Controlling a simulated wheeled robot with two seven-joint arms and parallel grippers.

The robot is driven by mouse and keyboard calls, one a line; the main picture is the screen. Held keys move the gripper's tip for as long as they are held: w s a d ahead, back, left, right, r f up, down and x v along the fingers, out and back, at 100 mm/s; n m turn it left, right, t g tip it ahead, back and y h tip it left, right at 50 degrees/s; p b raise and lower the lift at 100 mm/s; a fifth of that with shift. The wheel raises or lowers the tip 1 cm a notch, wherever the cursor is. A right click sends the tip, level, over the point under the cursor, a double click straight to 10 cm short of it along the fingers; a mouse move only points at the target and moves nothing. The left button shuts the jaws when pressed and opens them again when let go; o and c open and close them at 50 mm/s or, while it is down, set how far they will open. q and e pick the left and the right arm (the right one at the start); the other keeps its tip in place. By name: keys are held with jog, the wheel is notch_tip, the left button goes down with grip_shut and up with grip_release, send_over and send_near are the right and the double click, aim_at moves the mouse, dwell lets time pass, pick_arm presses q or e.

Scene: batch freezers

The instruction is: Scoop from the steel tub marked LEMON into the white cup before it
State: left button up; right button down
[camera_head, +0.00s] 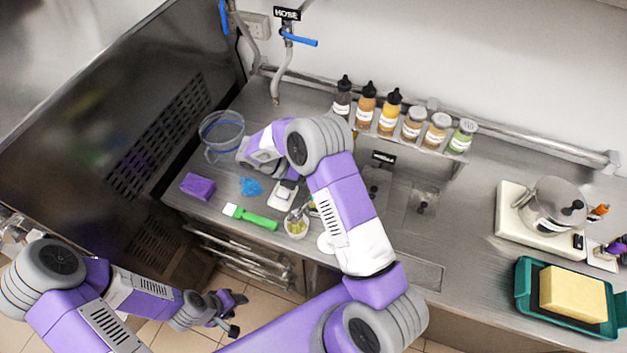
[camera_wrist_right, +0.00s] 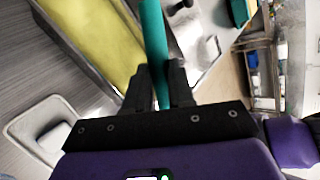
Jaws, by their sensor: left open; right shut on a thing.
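In the right wrist view my right gripper (camera_wrist_right: 160,88) is shut on a teal handle (camera_wrist_right: 153,40), whose far end is out of view. In the head view my right forearm mostly hides this gripper. No LEMON label is readable. My left gripper (camera_head: 230,316) is open and empty, low above the floor.
A green brush (camera_head: 250,217), purple block (camera_head: 198,186), blue cloth (camera_head: 250,187) and clear jug (camera_head: 222,135) lie left on the counter. Several bottles and jars (camera_head: 390,112) line the back. A teal tray (camera_head: 526,292) with a yellow block and a steel pot (camera_head: 552,205) stand right.

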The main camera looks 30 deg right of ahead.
jog(key=t+b, duration=0.1)
jog(key=m+t+y+b, duration=0.1)
jog(key=b, duration=0.1)
jog(key=shift+s+d+t+y+b, duration=0.15)
jog(key=shift+s+t+y+b, duration=0.15)
jog(key=shift+s+r+m+t+b, duration=0.25)
jog(key=shift+s+m+t+b, duration=0.05)
jog(key=shift+t+b, duration=0.45)
jog(key=t+b, duration=0.1)
jog(key=b, duration=0.1)
jog(key=t+y+b, duration=0.1)
jog(key=b, duration=0.1)
jog(key=s+m+t+b, duration=0.1)
jog(key=t+b, duration=0.1)
jog(key=shift+s+d+y, duration=0.1)
jog(key=shift+d+y, duration=0.15)
jog(key=shift+y, duration=0.15)
jog(key=shift+r+p, duration=0.85)
jog(key=shift+p, duration=0.1)
jog(key=shift+r+p, duration=0.65)
jog(key=shift+r, duration=0.05)
